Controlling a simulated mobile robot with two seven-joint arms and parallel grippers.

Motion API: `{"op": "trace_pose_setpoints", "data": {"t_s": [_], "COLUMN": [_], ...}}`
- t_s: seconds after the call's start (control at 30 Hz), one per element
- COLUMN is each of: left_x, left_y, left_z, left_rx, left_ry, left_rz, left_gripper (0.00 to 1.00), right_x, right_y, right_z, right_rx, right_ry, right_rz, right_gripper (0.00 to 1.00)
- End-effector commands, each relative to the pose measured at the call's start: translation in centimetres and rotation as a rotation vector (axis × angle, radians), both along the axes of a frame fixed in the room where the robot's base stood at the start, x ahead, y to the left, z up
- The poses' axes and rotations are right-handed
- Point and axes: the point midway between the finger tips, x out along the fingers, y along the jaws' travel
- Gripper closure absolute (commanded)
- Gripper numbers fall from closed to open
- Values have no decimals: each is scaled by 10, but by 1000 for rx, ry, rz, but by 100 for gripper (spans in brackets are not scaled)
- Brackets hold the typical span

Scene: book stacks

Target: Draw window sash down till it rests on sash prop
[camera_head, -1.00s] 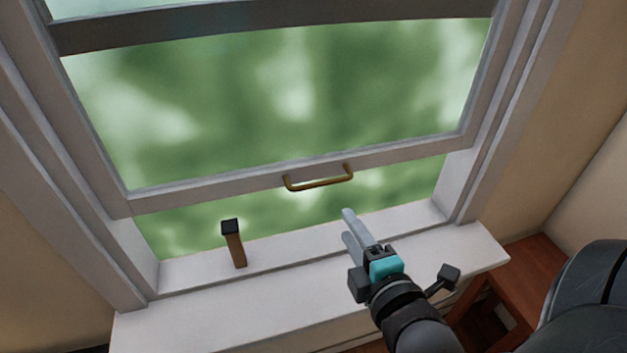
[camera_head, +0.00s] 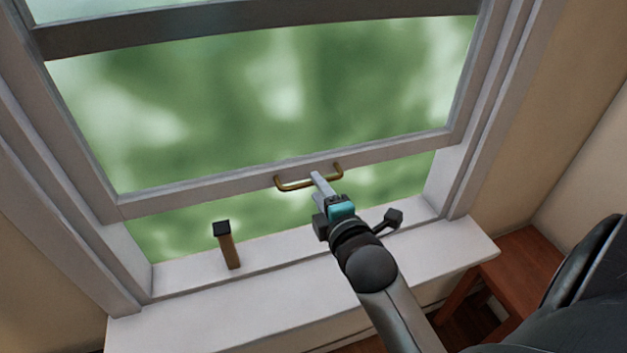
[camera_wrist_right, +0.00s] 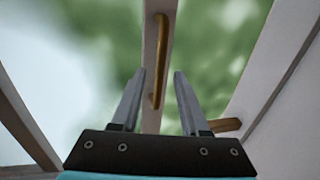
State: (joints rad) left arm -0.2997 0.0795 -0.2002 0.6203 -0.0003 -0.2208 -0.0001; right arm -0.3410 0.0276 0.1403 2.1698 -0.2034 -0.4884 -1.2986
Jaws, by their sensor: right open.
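The window sash (camera_head: 215,188) is raised, with a gap between its bottom rail and the sill. A brass handle (camera_head: 292,186) is fixed to that rail; it also shows in the wrist view (camera_wrist_right: 161,50). The sash prop (camera_head: 229,250), a brown post with a black cap, stands upright on the sill, left of the handle and below the rail. It shows in the wrist view too (camera_wrist_right: 228,125). My right gripper (camera_head: 316,183) is open at the handle's right part. My left gripper is out of view.
The white sill (camera_head: 200,312) is clear apart from the prop. White frame jambs (camera_head: 478,130) bound the sash on both sides. A reddish-brown wooden table (camera_head: 525,262) stands at the lower right, beside the wall.

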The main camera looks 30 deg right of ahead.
Motion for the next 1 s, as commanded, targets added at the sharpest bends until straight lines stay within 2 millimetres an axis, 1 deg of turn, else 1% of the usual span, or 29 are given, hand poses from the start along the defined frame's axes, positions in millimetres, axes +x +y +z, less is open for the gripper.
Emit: {"op": "trace_pose_setpoints", "data": {"t_s": [0.03, 0.1, 0.3, 0.67, 1.0], "left_x": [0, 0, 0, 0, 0], "left_y": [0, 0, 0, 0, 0], "left_z": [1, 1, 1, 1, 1], "left_rx": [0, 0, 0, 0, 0], "left_ry": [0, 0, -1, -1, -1], "left_rz": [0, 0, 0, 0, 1], "left_gripper": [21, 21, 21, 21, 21], "right_x": [8, 16, 30, 33, 33], "right_y": [-2, -4, -8, -8, -8], "right_z": [0, -2, -6, -7, -7], "right_rx": [-1, 0, 0, 0, 0], "right_ry": [-2, -1, -1, 0, 0], "right_rz": [-1, -1, -1, 0, 0], "right_gripper": [55, 55, 55, 55, 94]}}
